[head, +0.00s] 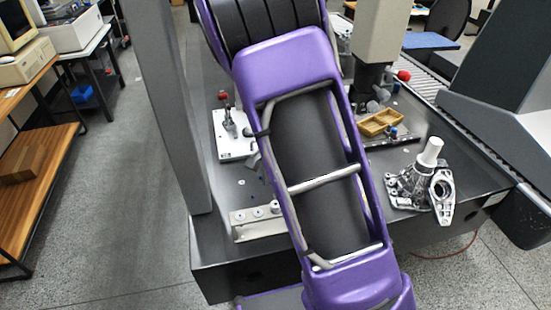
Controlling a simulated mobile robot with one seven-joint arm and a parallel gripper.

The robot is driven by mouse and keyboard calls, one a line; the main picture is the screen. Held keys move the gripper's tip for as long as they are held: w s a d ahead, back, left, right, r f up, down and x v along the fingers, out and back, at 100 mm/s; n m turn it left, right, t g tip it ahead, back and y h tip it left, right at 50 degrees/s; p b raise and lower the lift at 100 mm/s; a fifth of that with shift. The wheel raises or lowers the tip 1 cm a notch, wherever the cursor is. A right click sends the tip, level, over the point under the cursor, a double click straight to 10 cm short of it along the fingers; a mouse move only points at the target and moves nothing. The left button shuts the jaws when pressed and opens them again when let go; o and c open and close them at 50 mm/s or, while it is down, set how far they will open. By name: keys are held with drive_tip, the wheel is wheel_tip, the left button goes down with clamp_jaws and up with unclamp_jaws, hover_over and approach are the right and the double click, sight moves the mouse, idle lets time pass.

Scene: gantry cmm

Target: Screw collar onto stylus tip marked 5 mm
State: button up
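My purple arm fills the middle of the head view and hides much of the granite table (225,262). My gripper is not in view; only arm links show. A pale metal rack (257,223) with several round seats stands at the table's front left, partly behind my arm. I cannot make out a stylus tip marked 5 mm or a collar; any marking is too small to read. A dark probe head (371,82) hangs under the grey column at the back, with small grey parts beside it.
A white plate (233,135) with a red-knobbed clamp stands left of my arm. A wooden tray (381,123) lies at the back right. A metal casting (415,182) with a white cylinder stands at the right. A grey gantry upright (172,100) rises at the left.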

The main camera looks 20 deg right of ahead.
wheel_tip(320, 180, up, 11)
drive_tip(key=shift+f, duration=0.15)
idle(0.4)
